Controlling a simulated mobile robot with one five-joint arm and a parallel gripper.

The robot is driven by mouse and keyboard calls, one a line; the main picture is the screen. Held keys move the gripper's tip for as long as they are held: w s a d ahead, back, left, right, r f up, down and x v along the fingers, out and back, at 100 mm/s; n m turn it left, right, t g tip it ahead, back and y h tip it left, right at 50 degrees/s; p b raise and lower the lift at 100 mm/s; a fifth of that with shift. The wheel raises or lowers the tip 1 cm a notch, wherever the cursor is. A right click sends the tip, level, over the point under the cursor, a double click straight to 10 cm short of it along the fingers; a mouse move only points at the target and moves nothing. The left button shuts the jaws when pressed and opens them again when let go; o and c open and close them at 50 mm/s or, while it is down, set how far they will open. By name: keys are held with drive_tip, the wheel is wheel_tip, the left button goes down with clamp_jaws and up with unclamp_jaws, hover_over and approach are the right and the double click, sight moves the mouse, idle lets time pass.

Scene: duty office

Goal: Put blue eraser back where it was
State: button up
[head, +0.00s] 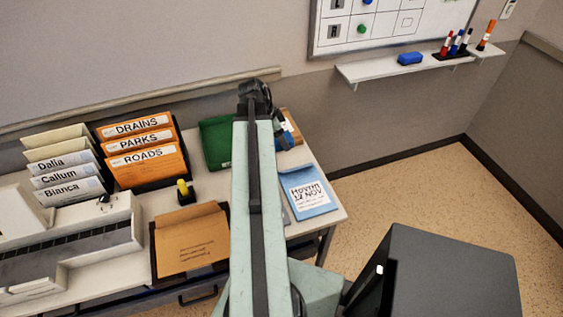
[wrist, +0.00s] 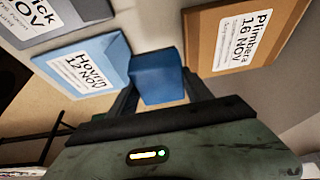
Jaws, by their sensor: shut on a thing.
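A plain blue block, taken as the blue eraser (wrist: 157,80), is between the two dark fingers of my gripper (wrist: 160,97) in the wrist view. My gripper is shut on it. In the head view my arm hides most of the gripper, and a bit of the blue eraser (head: 285,141) shows beside the arm's far end, over the desk's right part. Whether it touches anything below I cannot tell. Another blue eraser-like block (head: 410,58) lies on the white wall shelf (head: 385,71) under the whiteboard (head: 385,22).
A green folder (head: 216,143), orange folders (head: 148,160) and a brown envelope (head: 192,240) occupy the desk. Markers (head: 455,45) stand on the shelf.

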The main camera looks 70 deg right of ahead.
sight(285, 160)
wheel_tip(285, 160, down, 9)
drive_tip(key=b, duration=0.8)
drive_tip(key=shift+f, duration=0.15)
drive_tip(key=shift+r, duration=0.25)
drive_tip(key=shift+f, duration=0.25)
drive_tip(key=o, duration=0.9)
drive_tip(key=shift+r, duration=0.1)
